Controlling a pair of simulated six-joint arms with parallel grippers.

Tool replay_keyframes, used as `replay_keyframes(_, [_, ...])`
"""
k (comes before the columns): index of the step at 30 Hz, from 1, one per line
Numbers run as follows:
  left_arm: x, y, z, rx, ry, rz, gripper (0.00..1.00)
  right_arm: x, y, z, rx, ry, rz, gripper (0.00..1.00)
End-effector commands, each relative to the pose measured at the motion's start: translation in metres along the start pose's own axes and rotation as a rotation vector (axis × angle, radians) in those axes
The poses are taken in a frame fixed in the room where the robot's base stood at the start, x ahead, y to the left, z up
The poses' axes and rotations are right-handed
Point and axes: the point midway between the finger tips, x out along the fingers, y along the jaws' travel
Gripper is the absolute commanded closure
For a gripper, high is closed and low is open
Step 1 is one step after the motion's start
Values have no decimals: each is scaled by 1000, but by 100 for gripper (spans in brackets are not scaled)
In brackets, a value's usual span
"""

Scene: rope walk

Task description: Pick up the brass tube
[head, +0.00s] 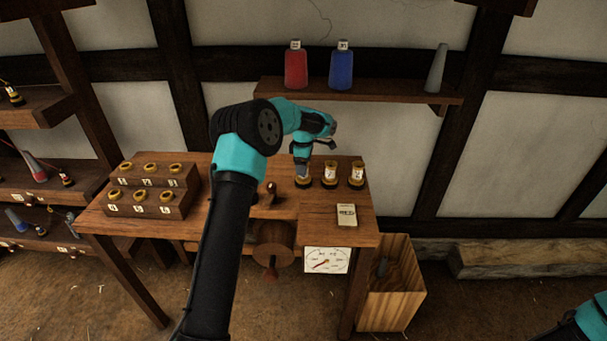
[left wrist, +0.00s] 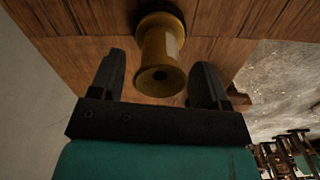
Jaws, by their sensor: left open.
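Brass-coloured tubes with pale labels and dark bases stand in a row at the right back of the wooden bench. The middle one (head: 330,172) and the right one (head: 357,173) show clearly in the head view. My left gripper (head: 302,172) is over the left end of this row and hides most of what stands there. The fingers are open, with a gap on each side. My right gripper is out of view.
The bench (head: 290,208) also holds a stepped rack (head: 150,190) of numbered rings at left and a small labelled card (head: 347,214) at right front. A shelf (head: 400,93) with a red bottle (head: 296,69), a blue bottle (head: 341,70) and a grey cone (head: 437,68) is above.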

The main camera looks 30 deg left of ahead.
Motion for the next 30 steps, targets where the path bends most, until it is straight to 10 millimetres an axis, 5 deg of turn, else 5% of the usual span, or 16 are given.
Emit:
replay_keyframes(9, [31, 0, 0, 1, 0, -1, 30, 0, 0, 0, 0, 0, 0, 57])
replay_keyframes(24, [32, 0, 0, 1, 0, 0, 30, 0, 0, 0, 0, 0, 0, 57])
replay_keyframes(30, [32, 0, 0, 1, 0, 0, 47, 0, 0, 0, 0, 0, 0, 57])
